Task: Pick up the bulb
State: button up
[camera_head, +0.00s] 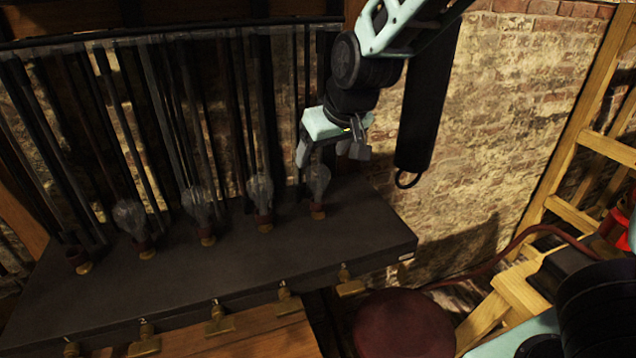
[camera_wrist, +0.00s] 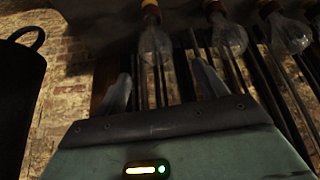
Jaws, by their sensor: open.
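Several clear glass bulbs stand upright in reddish-brown sockets along a dark slab. The rightmost bulb (camera_head: 318,179) is right below my gripper (camera_head: 331,158), which points down with its jaws apart and nothing held. In the wrist view, where the bulbs appear upside down, that bulb (camera_wrist: 155,44) shows just beyond and between the fingertips of my gripper (camera_wrist: 161,78). I cannot tell whether the fingers touch it. The other bulbs, such as the one beside it (camera_head: 260,190), stand to the left in the head view.
The dark slab (camera_head: 300,258) carries numbered brass switches (camera_head: 285,298) along its front. The leftmost socket (camera_head: 78,257) holds no bulb. Dark vertical rods rise behind the bulbs. A round red seat (camera_head: 403,325) and wooden ladder (camera_head: 575,145) stand right.

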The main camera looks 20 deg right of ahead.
aim_at(318, 162)
jog(key=shift+d+x, duration=0.15)
jog(key=shift+x, duration=1.2)
jog(key=shift+d+x, duration=0.1)
jog(key=shift+x, duration=1.3)
jog(key=shift+w+r, duration=0.1)
jog(key=c, duration=1.2)
